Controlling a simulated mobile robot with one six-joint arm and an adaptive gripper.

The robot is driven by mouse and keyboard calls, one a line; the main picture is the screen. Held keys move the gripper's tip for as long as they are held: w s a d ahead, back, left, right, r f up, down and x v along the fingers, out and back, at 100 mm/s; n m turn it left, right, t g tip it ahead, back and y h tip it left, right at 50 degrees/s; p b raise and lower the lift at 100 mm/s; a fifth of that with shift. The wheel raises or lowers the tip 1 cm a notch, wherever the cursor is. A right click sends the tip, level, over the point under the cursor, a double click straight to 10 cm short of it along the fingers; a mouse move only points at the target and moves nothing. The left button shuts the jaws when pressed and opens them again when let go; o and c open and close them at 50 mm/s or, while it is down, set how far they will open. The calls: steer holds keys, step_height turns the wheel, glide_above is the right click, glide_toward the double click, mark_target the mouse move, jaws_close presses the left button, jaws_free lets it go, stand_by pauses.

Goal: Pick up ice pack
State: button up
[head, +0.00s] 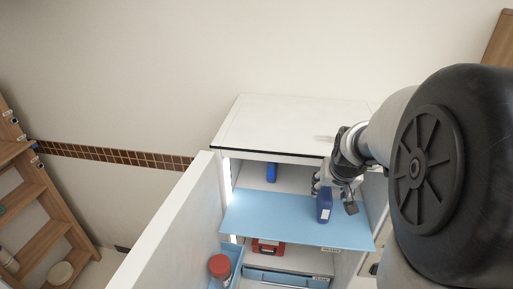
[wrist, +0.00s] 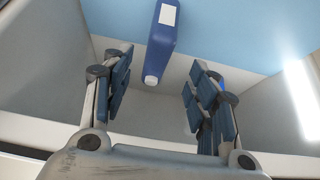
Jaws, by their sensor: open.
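A blue ice pack (head: 324,207) with a white label and a white cap stands at the front of the light blue shelf inside the open white cabinet. In the wrist view the ice pack (wrist: 163,40) lies beyond and between my spread fingers, with its cap end toward me. My gripper (head: 325,184) is open and empty, right by the ice pack in the head view. The open gripper (wrist: 155,95) shows a gap on both sides of the pack. A second, similar blue object (head: 271,172) is farther back left, partly hidden by a finger in the wrist view.
The cabinet door (head: 170,225) stands open at the left. The light blue shelf (head: 275,220) is mostly clear. Below it are a red case (head: 268,247), a blue bin (head: 285,278) and a red-lidded jar (head: 219,266). The cabinet top (head: 275,122) lies above.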

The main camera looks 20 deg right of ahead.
mark_target(326, 194)
steer(key=b+x, duration=0.2)
steer(key=x, duration=0.4)
steer(key=shift+w+d+f, duration=0.1)
steer(key=shift+f, duration=0.1)
steer(key=b+x, duration=0.2)
steer(key=x, duration=0.2)
steer(key=shift+s+d+f+b, duration=0.1)
steer(key=shift+s+f+b, duration=0.1)
steer(key=shift+f+b, duration=0.25)
steer(key=shift+w+d+f, duration=0.1)
steer(key=shift+w+f, duration=0.1)
steer(key=shift+f, duration=0.05)
steer(key=shift+r, duration=0.15)
steer(key=shift+s, duration=0.1)
steer(key=shift+c, duration=0.4)
jaws_close()
